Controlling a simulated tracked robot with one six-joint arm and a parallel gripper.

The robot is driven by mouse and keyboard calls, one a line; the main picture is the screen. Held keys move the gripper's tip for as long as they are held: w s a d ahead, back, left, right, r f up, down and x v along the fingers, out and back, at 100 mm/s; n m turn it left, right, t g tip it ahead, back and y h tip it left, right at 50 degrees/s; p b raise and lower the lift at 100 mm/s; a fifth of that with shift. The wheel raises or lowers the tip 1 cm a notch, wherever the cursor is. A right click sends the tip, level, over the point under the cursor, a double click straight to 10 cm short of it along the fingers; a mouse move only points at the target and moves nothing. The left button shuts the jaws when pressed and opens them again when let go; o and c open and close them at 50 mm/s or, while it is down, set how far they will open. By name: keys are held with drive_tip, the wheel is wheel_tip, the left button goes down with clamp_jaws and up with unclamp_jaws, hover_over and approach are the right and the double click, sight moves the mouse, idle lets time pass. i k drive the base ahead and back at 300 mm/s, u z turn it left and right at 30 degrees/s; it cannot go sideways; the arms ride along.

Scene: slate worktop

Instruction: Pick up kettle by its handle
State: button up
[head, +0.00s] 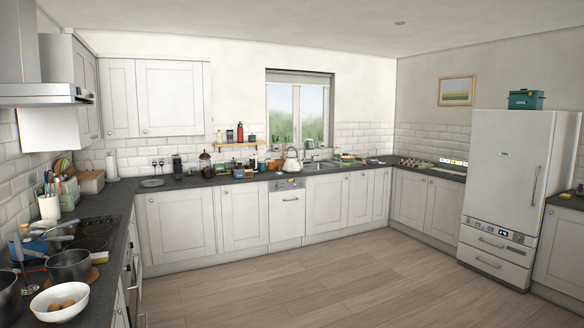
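A pale kettle (291,164) stands upright on the far slate worktop (190,182), in front of the window and left of the sink. A handle seems to arch over its top, but it is too small to make out well. The kettle sits above the dishwasher, with small items close on its left. My gripper is not in view, and no part of my arm shows near the kettle.
Wooden floor (290,285) lies clear between me and the far worktop. A left counter holds pans (70,266), a white bowl (61,302) and a hob (93,243). A tall fridge (507,180) stands at right. Jars and bottles crowd the worktop left of the kettle.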

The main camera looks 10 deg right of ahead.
sight(291, 165)
drive_tip(key=k, duration=0.65)
drive_tip(key=z, duration=0.25)
drive_tip(key=i, duration=1.4)
drive_tip(key=z, duration=0.3)
drive_tip(key=i, duration=0.85)
drive_tip(key=z, duration=0.2)
drive_tip(key=i, duration=2.8)
drive_tip(key=z, duration=0.05)
